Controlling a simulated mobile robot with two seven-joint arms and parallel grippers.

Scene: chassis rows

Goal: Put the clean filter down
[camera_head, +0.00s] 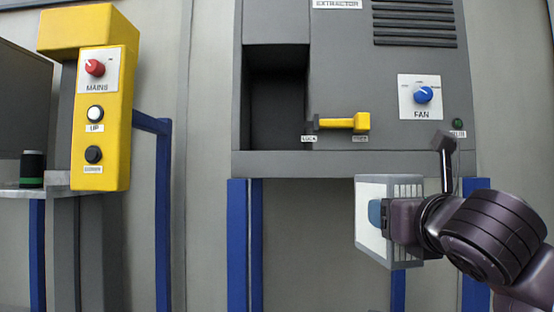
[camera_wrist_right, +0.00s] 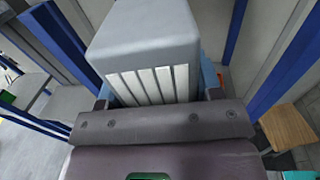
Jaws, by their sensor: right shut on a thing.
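The filter (camera_head: 372,190), a block with a white face, grey frame and pleated side, is in my right gripper (camera_head: 388,218) below the right part of the extractor (camera_head: 350,60). A blue part shows on its white face beside the gripper. In the right wrist view the filter (camera_wrist_right: 150,45) shows a plain grey face and a white slatted face, with the gripper (camera_wrist_right: 155,95) shut on it. The filter hangs in the air, apart from any surface I can see. The extractor's slot (camera_head: 278,100) is open and dark, with no filter visible inside. My left gripper is not in view.
A yellow latch handle (camera_head: 345,123) sits right of the slot. A yellow control post (camera_head: 100,130) stands at the left, by a ledge (camera_head: 25,192) with a dark green-banded can (camera_head: 33,168). Blue legs (camera_head: 238,245) stand under the extractor. A wooden surface (camera_wrist_right: 290,128) shows low right in the wrist view.

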